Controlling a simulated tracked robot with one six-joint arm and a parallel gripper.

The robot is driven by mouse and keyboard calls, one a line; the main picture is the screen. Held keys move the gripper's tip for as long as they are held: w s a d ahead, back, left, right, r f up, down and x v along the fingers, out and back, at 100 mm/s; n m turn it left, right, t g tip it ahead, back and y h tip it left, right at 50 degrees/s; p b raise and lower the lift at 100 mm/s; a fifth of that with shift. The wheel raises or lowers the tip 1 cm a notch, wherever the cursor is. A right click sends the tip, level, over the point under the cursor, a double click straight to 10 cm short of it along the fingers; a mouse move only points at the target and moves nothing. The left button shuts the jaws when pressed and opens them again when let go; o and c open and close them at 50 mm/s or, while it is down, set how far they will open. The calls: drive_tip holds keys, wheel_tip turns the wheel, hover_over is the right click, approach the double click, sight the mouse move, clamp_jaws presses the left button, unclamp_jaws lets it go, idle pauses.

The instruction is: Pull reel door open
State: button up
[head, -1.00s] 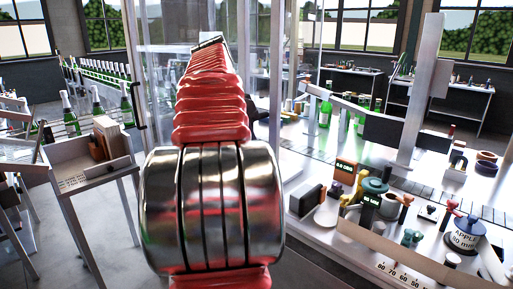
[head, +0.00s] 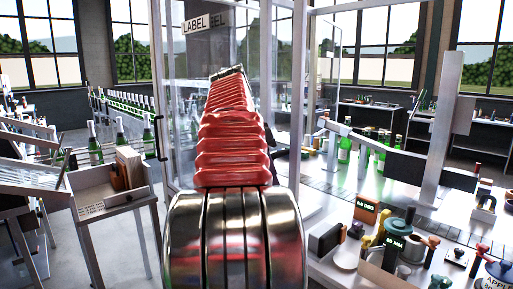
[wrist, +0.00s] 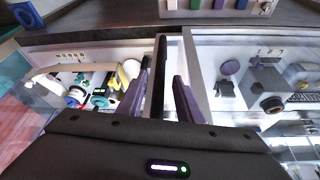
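The glazed enclosure with clear panels (head: 183,85) stands behind my red arm in the head view, with a partly covered "LABEL ... EEL" sign (head: 197,24) at its top. A black pull handle (head: 160,138) is on its left edge. In the wrist view, my gripper (wrist: 162,92) is open, its two purple-grey fingers apart on either side of a dark upright bar (wrist: 160,70). The right finger shows a gap to the bar; left-side contact is unclear. A pale upright frame (wrist: 196,70) is beside the bar. In the head view my arm hides the gripper.
A side table with a box (head: 127,166) stands left, before a row of green bottles (head: 125,105). A long white bench (head: 330,195) fills the right, with green bottles, knobs, small displays and a white post (head: 441,130). Grey floor shows at left.

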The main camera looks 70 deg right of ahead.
drive_tip(key=v, duration=1.1)
idle(0.7)
